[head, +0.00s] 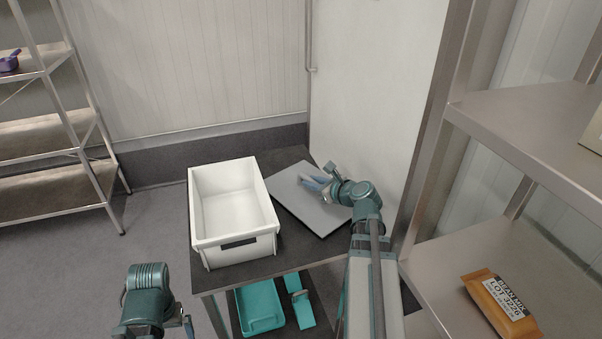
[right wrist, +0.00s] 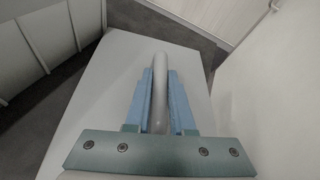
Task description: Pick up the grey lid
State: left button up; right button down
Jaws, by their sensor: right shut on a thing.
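The grey lid (head: 318,214) is a flat rectangular panel lying on the dark table, to the right of the white bin. It also fills the middle of the right wrist view (right wrist: 100,112), with a raised bar handle (right wrist: 160,85) on it. My right gripper (head: 307,181) is at the lid's handle; in the right wrist view its blue fingers (right wrist: 160,100) lie on both sides of the handle, shut on it. The lid looks flat on the table; I cannot tell any gap under it. My left arm (head: 148,300) shows at the lower left, its fingertips not clearly visible.
An empty white bin (head: 198,228) stands on the table (head: 290,158) left of the lid. Teal containers (head: 262,308) sit on the lower shelf. A wall is close behind the lid. A metal shelf (head: 525,140) at right holds an orange packet (head: 500,303); another rack (head: 50,125) stands at left.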

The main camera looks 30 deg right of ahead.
jog(key=shift+s, duration=1.25)
jog(key=shift+s+d+r+p, duration=0.1)
jog(key=shift+s+r+p, duration=0.15)
jog(key=shift+r+p, duration=0.4)
notch_tip(320, 180, up, 10)
jog(key=p, duration=0.9)
jog(key=shift+w+f, duration=0.15)
jog(key=shift+f, duration=0.1)
jog(key=shift+r+p, duration=1.5)
jog(key=shift+p, duration=0.25)
jog(key=c, duration=1.3)
grip_release()
grip_shut()
